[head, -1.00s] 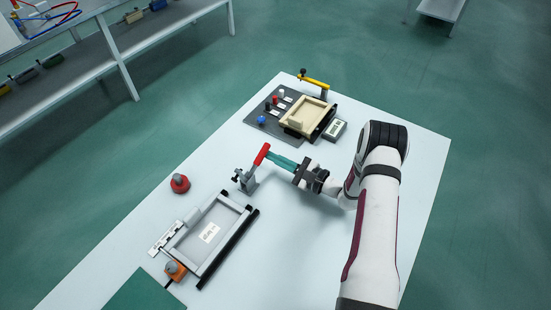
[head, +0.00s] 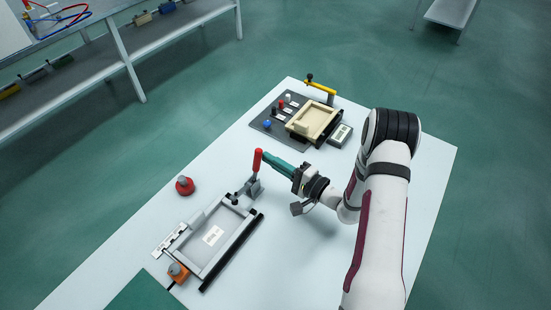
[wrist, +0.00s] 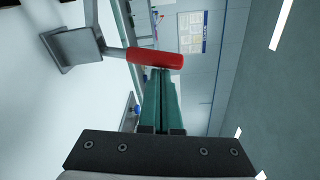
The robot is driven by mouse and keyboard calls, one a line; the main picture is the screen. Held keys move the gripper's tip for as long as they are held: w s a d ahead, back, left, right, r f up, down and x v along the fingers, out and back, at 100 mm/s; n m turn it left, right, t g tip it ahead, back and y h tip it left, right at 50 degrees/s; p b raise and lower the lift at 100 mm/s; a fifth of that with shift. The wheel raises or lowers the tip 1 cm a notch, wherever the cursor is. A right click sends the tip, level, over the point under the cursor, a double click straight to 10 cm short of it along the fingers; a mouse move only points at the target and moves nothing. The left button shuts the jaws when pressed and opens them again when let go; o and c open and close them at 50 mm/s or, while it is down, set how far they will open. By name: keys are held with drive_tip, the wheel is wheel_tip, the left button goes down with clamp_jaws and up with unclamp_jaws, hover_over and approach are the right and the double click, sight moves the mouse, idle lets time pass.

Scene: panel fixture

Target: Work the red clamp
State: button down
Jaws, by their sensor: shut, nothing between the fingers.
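The red clamp has a red handle (head: 257,161) standing nearly upright on a grey metal base (head: 252,189).
Behind are a beige tray (head: 314,120), a yellow-handled clamp (head: 321,87) and a small meter (head: 340,135). The white table is clear between the fixtures.

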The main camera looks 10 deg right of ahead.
drive_tip(key=shift+s+a+r+n, duration=0.35)
drive_tip(key=shift+s+a+n, duration=0.25)
drive_tip(key=shift+a, duration=0.05)
idle(0.4)
drive_tip(key=v, duration=1)
drive_tip(key=s+a+r+n+g+y, duration=0.2)
drive_tip(key=s+a+r+n+g, duration=0.4)
drive_tip(key=s+a+r+g, duration=0.6)
drive_tip(key=s+d+g+h, duration=0.1)
drive_tip(key=s+d+h, duration=0.4)
drive_tip(key=s+h, duration=0.6)
drive_tip(key=shift+s+m+g+h, duration=0.3)
drive_tip(key=shift+s+h, duration=0.1)
drive_tip(key=shift+s, duration=0.35)
